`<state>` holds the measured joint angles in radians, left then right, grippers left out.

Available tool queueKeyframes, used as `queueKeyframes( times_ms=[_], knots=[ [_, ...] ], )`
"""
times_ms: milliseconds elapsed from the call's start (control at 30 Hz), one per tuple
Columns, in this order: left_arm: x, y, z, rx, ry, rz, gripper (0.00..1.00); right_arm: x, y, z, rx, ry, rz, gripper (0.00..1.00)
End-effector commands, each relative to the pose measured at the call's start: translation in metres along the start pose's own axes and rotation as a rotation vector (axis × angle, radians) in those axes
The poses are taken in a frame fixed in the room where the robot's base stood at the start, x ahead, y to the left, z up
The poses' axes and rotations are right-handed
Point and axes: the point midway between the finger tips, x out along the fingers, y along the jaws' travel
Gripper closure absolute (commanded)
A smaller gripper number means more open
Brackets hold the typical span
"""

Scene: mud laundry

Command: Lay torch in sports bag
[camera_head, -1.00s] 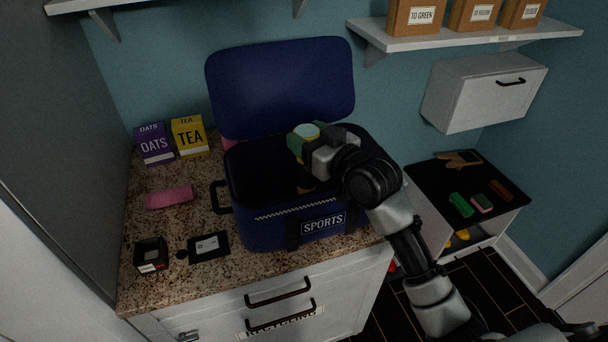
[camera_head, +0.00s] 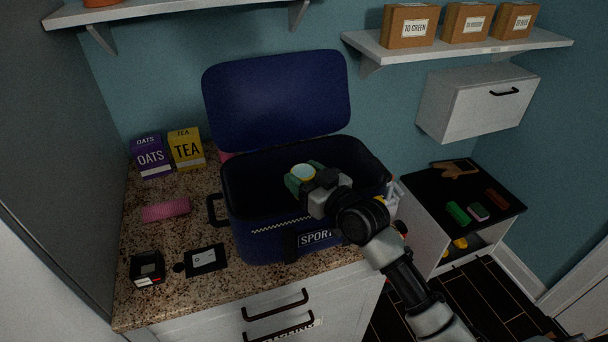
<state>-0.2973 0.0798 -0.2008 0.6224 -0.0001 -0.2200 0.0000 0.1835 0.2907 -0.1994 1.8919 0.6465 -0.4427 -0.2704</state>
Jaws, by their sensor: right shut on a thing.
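The navy sports bag (camera_head: 270,225) stands on the speckled counter with its lid (camera_head: 278,100) raised at the back and its dark inside open upward. My right gripper (camera_head: 304,180) reaches over the bag's front right side. It is shut on the torch (camera_head: 303,171), whose round pale yellow end faces up between the green-tipped fingers. The torch is at the bag's opening; its lower part is hidden by the gripper and the dark interior. I cannot tell whether it touches the bag's floor. My left gripper is not in view.
Purple oats (camera_head: 151,157) and yellow tea (camera_head: 187,150) boxes stand left of the bag. A pink cloth-like item (camera_head: 166,210), a black card (camera_head: 207,260) and a small black box (camera_head: 147,268) lie in front of them. A shelf (camera_head: 460,50) and a white cabinet (camera_head: 470,105) are at right.

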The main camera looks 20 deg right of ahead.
Motion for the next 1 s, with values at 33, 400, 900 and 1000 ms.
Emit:
queueKeyframes(
  times_ms=[33, 400, 900, 1000],
  knots=[
    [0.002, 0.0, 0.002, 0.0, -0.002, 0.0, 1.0, 0.0, 0.0, 0.002, -0.001, 0.001, 0.0, 0.9],
    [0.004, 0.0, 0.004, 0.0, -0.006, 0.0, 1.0, 0.0, 0.0, 0.006, 0.0, 0.0, 0.0, 0.27],
    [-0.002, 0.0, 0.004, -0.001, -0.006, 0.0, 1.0, -0.007, 0.001, -0.005, -0.001, -0.001, 0.001, 0.22],
    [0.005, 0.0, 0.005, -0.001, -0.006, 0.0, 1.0, -0.028, 0.0, -0.003, -0.003, -0.002, 0.0, 0.22]
  ],
)
